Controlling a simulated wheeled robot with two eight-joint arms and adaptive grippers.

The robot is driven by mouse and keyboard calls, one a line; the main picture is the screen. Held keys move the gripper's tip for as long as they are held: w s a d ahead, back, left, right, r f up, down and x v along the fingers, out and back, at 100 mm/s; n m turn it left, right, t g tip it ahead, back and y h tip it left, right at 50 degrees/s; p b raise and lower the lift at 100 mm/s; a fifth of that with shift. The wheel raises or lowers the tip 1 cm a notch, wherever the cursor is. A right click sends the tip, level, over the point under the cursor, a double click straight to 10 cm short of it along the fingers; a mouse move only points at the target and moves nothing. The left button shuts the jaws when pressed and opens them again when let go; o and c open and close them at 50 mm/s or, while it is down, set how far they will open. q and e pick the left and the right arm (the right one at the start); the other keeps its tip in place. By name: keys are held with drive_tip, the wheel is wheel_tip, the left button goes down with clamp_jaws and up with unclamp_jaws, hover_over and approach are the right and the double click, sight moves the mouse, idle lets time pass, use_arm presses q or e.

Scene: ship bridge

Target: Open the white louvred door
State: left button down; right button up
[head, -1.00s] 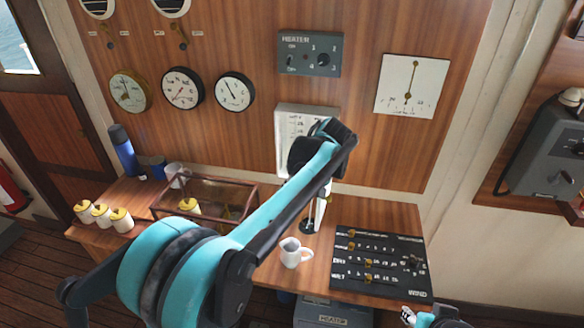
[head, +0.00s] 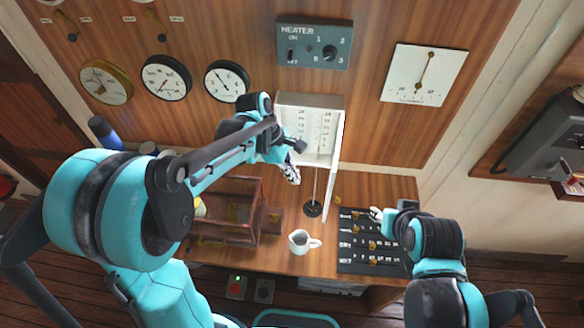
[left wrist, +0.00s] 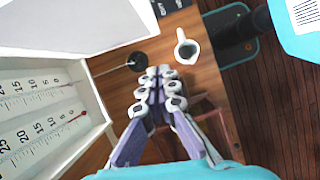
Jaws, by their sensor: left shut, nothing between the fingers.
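The white louvred door (head: 332,185) stands swung out from the white wall box (head: 311,98), seen nearly edge-on in the head view. Thermometer scales show inside the box. In the left wrist view the door is a broad white panel (left wrist: 75,25) at the top left, beside the open box (left wrist: 95,105). My left gripper (head: 292,172) is in front of the box's lower left, left of the door and apart from it; its closed fingers show in the left wrist view (left wrist: 158,85). My right gripper (head: 376,213) is over the black switch panel; its fingers are too small to judge.
A white mug (head: 299,242) stands on the wooden desk below the door. A black round base with a thin rod (head: 313,208) is beneath the box. A glass-sided wooden case (head: 225,230) is to the left, the black switch panel (head: 352,262) to the right.

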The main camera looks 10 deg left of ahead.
use_arm(q)
drive_tip(key=d+f, duration=0.6)
drive_tip(key=shift+s+p, duration=0.4)
use_arm(e)
drive_tip(key=shift+w+r, duration=0.15)
drive_tip(key=shift+r, duration=0.25)
use_arm(q)
drive_tip(key=shift+d, duration=0.15)
use_arm(e)
drive_tip(key=shift+a, duration=0.15)
